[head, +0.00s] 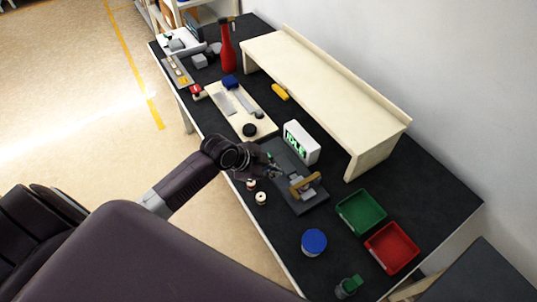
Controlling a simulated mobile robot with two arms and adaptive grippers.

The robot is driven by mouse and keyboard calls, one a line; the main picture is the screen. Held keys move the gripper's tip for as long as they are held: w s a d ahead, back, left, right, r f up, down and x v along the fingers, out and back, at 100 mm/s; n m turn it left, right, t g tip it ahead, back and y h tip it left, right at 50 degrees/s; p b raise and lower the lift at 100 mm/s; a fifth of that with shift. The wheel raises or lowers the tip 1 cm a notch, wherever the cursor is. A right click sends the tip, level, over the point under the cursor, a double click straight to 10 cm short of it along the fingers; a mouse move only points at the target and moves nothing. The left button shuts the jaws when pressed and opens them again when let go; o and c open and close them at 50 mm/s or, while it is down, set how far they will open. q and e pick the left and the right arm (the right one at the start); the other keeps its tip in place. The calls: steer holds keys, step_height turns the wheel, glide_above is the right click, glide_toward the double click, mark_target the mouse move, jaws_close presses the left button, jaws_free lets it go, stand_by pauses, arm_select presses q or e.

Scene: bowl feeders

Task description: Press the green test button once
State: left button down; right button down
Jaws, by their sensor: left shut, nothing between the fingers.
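My left gripper (275,170) is shut and empty. It is over the left part of a dark grey fixture plate (311,204) on the black bench. A small green spot (269,156) shows right beside the gripper on the plate; it may be the green test button, but my gripper and wrist partly hide that area. A white box with a display (301,142) showing green letters stands behind the plate. A grey block with a tan bar (305,183) sits on the plate, right of the gripper. My right gripper is not in view.
A green tray (361,229) and a red tray (417,253) lie to the right. A blue-lidded tub (313,241) and small spools (261,198) are near the front edge. A long cream shelf (320,90) stands along the back. A red bottle (228,52) stands at the far end.

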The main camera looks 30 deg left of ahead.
arm_select(q)
steer(key=w+a+r+m+t, duration=0.1)
steer(key=w+a+r+t, duration=0.1)
steer(key=w+a+r, duration=0.2)
steer(key=w+a, duration=0.3)
steer(key=w, duration=0.2)
steer(key=shift+w+a+r+m, duration=0.15)
steer(key=shift+a+r+m, duration=0.15)
steer(key=shift+a+r, duration=0.1)
step_height(320, 180, down, 9)
steer(key=b, duration=0.7)
steer(key=shift+r, duration=0.1)
steer(key=shift+d, duration=0.1)
stand_by(0.6)
steer(key=shift+f+b, duration=0.4)
steer(key=shift+f+b, duration=0.4)
steer(key=shift+f, duration=0.05)
stand_by(0.4)
steer(key=shift+r, duration=0.15)
stand_by(0.3)
steer(key=shift+r+p, duration=0.6)
steer(key=shift+r, duration=0.1)
